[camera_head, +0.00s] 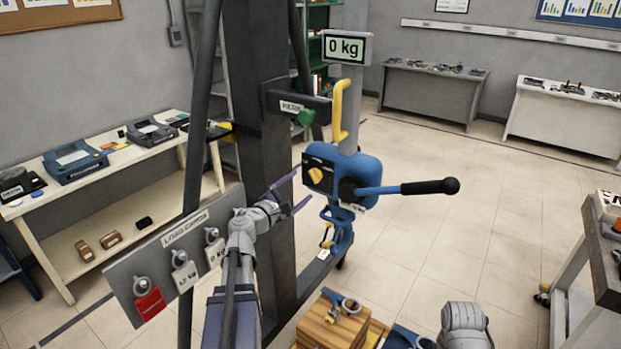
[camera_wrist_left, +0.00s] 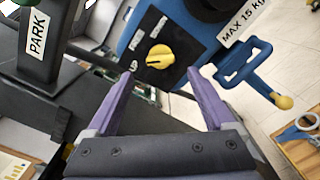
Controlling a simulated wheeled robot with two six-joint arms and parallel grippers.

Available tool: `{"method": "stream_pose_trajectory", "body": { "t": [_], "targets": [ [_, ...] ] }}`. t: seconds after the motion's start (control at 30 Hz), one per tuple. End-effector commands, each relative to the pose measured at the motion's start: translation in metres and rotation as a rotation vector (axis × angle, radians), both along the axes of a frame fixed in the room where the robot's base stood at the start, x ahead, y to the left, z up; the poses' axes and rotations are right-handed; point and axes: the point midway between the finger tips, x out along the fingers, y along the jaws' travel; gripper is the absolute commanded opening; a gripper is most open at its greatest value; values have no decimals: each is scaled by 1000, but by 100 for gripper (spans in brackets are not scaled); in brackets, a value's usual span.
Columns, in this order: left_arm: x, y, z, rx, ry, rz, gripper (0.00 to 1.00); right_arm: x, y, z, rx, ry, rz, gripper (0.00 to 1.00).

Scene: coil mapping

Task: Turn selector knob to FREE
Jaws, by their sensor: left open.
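The yellow selector knob (camera_head: 316,175) sits on a black plate on the left side of the blue hoist body (camera_head: 366,173). In the left wrist view the knob (camera_wrist_left: 160,56) is centred between and beyond my purple fingertips, with small white labels around it that are too blurred to read surely. My left gripper (camera_head: 296,190) is open and empty, just left of the knob and apart from it. In the left wrist view my left gripper (camera_wrist_left: 158,75) shows both fingers spread wide. My right gripper is not in view; only part of my right arm shows at the bottom.
A blue lever with a black grip (camera_head: 430,187) sticks out right from the hoist. A blue hook (camera_head: 340,228) hangs below it. A dark column (camera_head: 262,130) and a PARK bracket (camera_wrist_left: 40,42) stand close to the left. Wooden blocks (camera_head: 333,322) lie below.

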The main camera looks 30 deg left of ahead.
Motion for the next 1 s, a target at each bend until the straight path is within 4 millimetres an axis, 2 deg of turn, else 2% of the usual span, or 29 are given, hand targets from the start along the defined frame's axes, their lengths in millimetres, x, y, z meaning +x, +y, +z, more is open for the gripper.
{"method": "stream_pose_trajectory", "body": {
  "t": [0.1,0.33,0.5,0.8,1.0],
  "targets": [
    [23,-1,0,1,0,-3,88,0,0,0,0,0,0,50],
    [53,-4,0,2,1,-3,88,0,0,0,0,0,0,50],
    [62,-5,0,2,1,-1,88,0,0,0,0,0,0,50],
    [63,-5,0,3,1,-1,88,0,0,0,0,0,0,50],
    [63,-5,0,3,1,-1,65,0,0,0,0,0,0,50]
  ]
}}
